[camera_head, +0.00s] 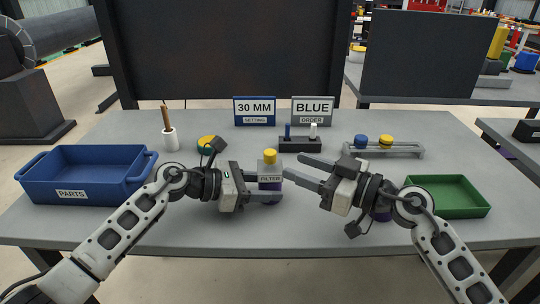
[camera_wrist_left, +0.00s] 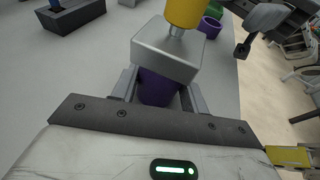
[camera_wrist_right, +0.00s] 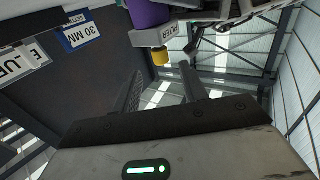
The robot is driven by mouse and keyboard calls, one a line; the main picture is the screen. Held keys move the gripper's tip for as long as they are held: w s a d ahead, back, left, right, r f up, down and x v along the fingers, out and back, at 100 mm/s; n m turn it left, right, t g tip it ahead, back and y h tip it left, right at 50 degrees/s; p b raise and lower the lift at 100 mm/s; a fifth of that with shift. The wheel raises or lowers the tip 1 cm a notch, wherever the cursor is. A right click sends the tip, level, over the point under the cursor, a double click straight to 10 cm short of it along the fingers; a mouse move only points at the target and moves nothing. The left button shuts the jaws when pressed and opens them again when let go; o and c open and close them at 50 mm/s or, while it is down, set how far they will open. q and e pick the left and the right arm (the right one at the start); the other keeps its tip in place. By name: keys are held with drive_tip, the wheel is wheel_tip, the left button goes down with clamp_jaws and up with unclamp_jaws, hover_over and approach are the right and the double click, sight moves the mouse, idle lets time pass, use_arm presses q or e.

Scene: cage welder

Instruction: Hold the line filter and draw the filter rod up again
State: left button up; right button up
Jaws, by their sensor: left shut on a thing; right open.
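The line filter (camera_head: 270,172) stands upright near the table's middle, with a grey block labelled FILTER, a purple lower body and a yellow knob (camera_head: 270,155) on top. My left gripper (camera_head: 268,190) is shut on the filter's purple body; the left wrist view shows the fingers on both sides of the purple body (camera_wrist_left: 158,88) under the metal block (camera_wrist_left: 168,50). A short metal stem shows below the yellow knob (camera_wrist_left: 184,12). My right gripper (camera_head: 302,170) is open and empty, just right of the filter. The right wrist view shows the yellow knob (camera_wrist_right: 160,57) beyond its fingers.
A blue PARTS bin (camera_head: 85,172) stands at left and a green tray (camera_head: 448,195) at right. Behind are a rack (camera_head: 300,144) with blue and white pegs, a grey stand (camera_head: 405,151) with blue and yellow knobs, and two signs reading 30 MM (camera_head: 254,110) and BLUE (camera_head: 312,110).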

sight(270, 156)
drive_tip(key=x, duration=0.7)
drive_tip(key=shift+w+a, duration=0.1)
drive_tip(key=shift+a, duration=0.25)
